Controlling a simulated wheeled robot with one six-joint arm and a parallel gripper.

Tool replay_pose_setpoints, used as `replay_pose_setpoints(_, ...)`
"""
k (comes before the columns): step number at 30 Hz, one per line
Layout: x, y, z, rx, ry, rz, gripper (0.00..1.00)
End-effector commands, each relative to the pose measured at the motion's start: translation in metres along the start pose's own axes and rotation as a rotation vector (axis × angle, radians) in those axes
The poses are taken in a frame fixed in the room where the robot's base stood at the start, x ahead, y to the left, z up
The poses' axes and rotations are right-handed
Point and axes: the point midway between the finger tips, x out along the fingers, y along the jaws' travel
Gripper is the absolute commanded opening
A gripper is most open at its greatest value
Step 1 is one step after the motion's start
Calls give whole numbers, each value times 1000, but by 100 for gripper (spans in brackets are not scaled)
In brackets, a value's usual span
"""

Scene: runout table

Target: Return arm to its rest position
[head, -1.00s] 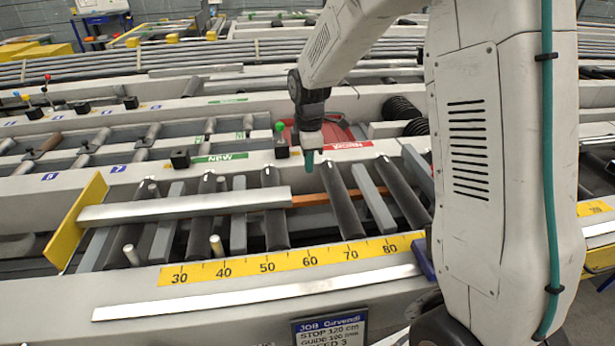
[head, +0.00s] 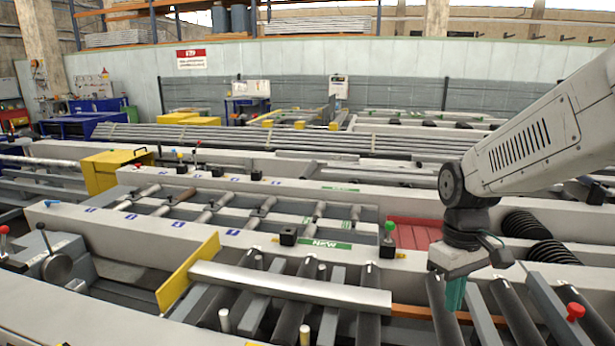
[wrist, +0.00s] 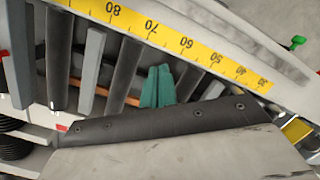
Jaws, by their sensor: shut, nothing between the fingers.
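My gripper (head: 456,294) hangs over the rollers at the right of the runout table in the head view, with its teal fingers pointing down. In the wrist view the teal fingers (wrist: 157,88) lie side by side, shut, with nothing between them. My arm reaches in from the right edge of the head view, bent down at the wrist. The fingers appear above the rollers; the exact gap cannot be told.
A silver bar (head: 290,286) lies across the rollers against a yellow stop plate (head: 187,272). An orange strip (head: 421,312) runs right from it. A red tray (head: 414,233), a green-topped knob (head: 389,228) and a red knob (head: 575,311) stand nearby. A yellow scale (wrist: 178,39) borders the rollers.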

Motion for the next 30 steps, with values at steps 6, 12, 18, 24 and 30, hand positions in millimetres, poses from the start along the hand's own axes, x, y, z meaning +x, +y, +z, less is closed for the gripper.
replay_pose_setpoints(6, -26, -35, 78, 261, 43, 14, 0)
replay_pose_setpoints(12, -34, -61, 136, 407, 114, 26, 0)
replay_pose_setpoints(18, -39, -75, 167, 422, 211, 46, 0)
replay_pose_setpoints(24, -48, -76, 175, 420, 272, 60, 0)
replay_pose_setpoints(30, -49, -76, 175, 419, 276, 60, 0)
